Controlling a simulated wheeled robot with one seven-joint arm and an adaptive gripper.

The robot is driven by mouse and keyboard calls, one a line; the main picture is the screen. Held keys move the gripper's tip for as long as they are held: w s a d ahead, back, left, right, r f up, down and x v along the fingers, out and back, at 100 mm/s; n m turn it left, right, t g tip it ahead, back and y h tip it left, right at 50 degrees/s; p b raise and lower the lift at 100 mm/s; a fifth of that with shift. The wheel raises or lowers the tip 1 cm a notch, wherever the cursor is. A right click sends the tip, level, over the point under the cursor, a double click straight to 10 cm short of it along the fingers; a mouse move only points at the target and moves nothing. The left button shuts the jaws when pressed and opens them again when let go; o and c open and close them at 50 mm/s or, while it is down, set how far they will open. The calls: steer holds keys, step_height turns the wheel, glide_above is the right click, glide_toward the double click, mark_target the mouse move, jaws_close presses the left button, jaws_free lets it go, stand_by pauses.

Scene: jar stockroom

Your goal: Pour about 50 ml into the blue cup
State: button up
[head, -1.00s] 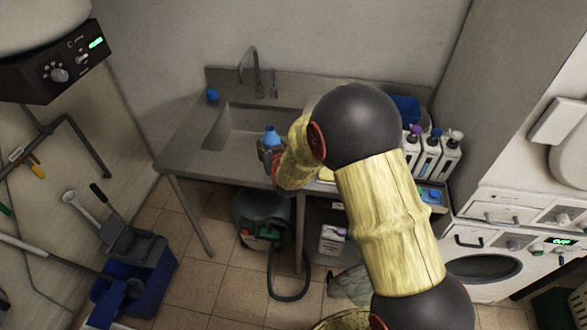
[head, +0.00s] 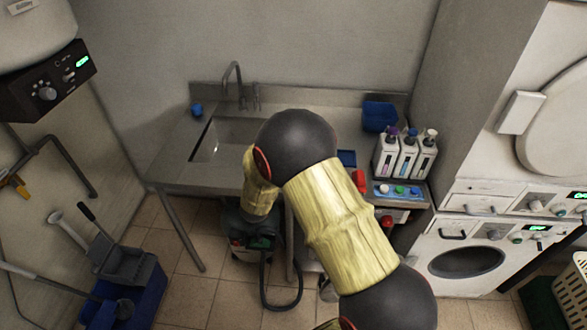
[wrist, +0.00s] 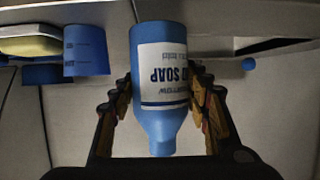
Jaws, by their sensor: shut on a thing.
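My gripper (wrist: 168,90) is shut on a blue soap bottle (wrist: 160,130), with a finger on each side of its white label. The wrist picture is upside down: the label reads inverted and the bottle's narrow neck points down in the picture, so the bottle is about upright. A blue cup (wrist: 86,50) stands to the left of the bottle in the wrist view, apart from it. In the head view my arm hides the gripper and bottle, and I cannot make out this cup for sure.
A yellow sponge (wrist: 30,46) lies beside the cup. A sink (head: 222,140) with a tap (head: 236,80) is in the counter. A small blue object (head: 196,109) stands at its left. White bottles (head: 407,155) and a blue bin (head: 380,116) stand at the right, near the washing machine (head: 465,262).

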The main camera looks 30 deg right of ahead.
steer(key=shift+d+r+b, duration=0.1)
steer(key=shift+b, duration=0.25)
